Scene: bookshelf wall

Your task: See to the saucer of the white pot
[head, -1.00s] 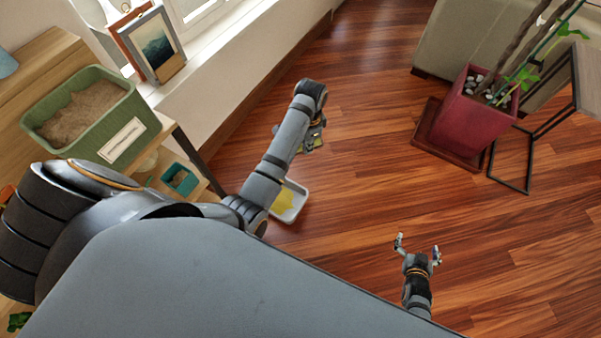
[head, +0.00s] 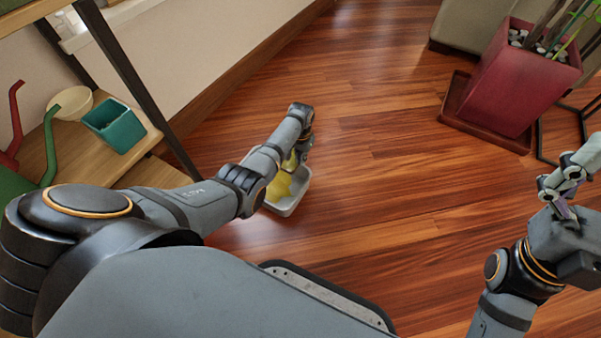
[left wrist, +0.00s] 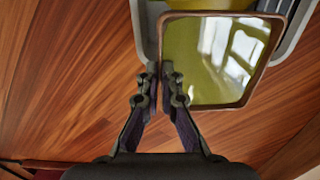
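A square saucer (left wrist: 215,62) with a brown rim and a shiny yellow-green inside shows in the left wrist view. My left gripper (left wrist: 160,72) is shut on its left edge. In the head view the left gripper (head: 303,150) is low over the floor, with a yellow-green part of the saucer (head: 290,163) beside it, mostly hidden by the arm. The saucer is over a pale grey tray (head: 290,208) with something yellow in it; whether they touch is unclear. My right gripper (head: 563,183) is at the right, empty, its fingers apart. No white pot is identifiable.
A dark red planter (head: 520,80) stands on a red saucer (head: 460,115) at the upper right. A wooden shelf (head: 125,165) at the left holds a teal pot (head: 115,126), a cream bowl (head: 70,103) and watering cans. The wooden floor (head: 370,190) between is clear.

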